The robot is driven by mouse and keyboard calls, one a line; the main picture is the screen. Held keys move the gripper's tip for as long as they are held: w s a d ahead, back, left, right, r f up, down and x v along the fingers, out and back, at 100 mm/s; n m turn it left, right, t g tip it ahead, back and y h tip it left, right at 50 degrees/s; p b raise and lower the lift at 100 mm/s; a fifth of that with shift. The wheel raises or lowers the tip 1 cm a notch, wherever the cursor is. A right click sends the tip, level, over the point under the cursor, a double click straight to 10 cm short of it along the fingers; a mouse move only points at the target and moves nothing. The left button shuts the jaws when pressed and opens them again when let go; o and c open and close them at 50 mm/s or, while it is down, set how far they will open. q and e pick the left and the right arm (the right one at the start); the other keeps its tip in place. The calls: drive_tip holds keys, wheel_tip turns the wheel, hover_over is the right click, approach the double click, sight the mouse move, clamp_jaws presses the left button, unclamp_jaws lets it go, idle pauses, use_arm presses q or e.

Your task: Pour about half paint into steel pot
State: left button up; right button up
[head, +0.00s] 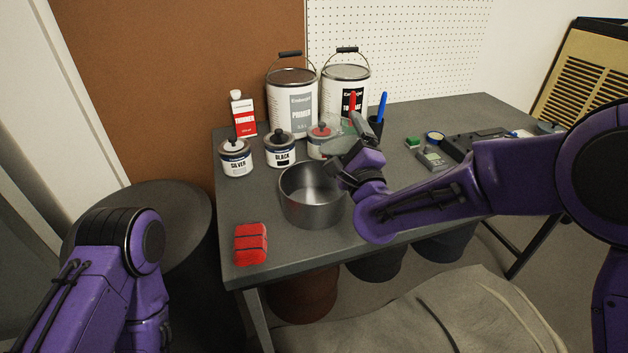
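The steel pot (300,208) stands upright on the grey workbench, left of my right gripper, and looks empty where its inside shows. Small paint cans stand behind it: one labelled SILVER (236,160), one labelled BLACK (280,152), and one with a red top (318,143), partly hidden by my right gripper. My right gripper (350,140) is over the pot's back right side. A grey, see-through-looking shape overlaps its fingers. I cannot tell whether it is open or holds anything. My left arm is low at the left edge, and its gripper is out of view.
Two large handled cans, one labelled PRIMER (291,105) and one beside it (345,85), stand at the back with a red-and-white bottle (243,115). Small tools (433,158) lie to the right. The front left bench is mostly clear.

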drive_tip(key=shift+a+r+n, duration=0.1)
drive_tip(key=shift+r+n, duration=0.25)
drive_tip(key=shift+n, duration=0.35)
drive_tip(key=shift+s+a+f+n+y+b, duration=0.15)
drive_tip(key=shift+n+y+b, duration=0.25)
drive_tip(key=shift+n, duration=0.4)
idle(1.5)
drive_tip(key=shift+d+r+m+h+p, duration=0.2)
drive_tip(key=shift+m+p, duration=0.2)
drive_tip(key=shift+m, duration=0.15)
drive_tip(key=shift+d+r+m+h+p, duration=0.1)
drive_tip(key=shift+m+h+p, duration=0.1)
drive_tip(key=shift+m+p, duration=0.25)
drive_tip(key=shift+f+m+h, duration=0.4)
drive_tip(key=shift+f+m, duration=0.15)
drive_tip(key=shift+m, duration=0.55)
drive_tip(key=shift+w+d+f+b, duration=0.1)
drive_tip(key=shift+w+b, duration=0.1)
drive_tip(key=shift+b, duration=0.1)
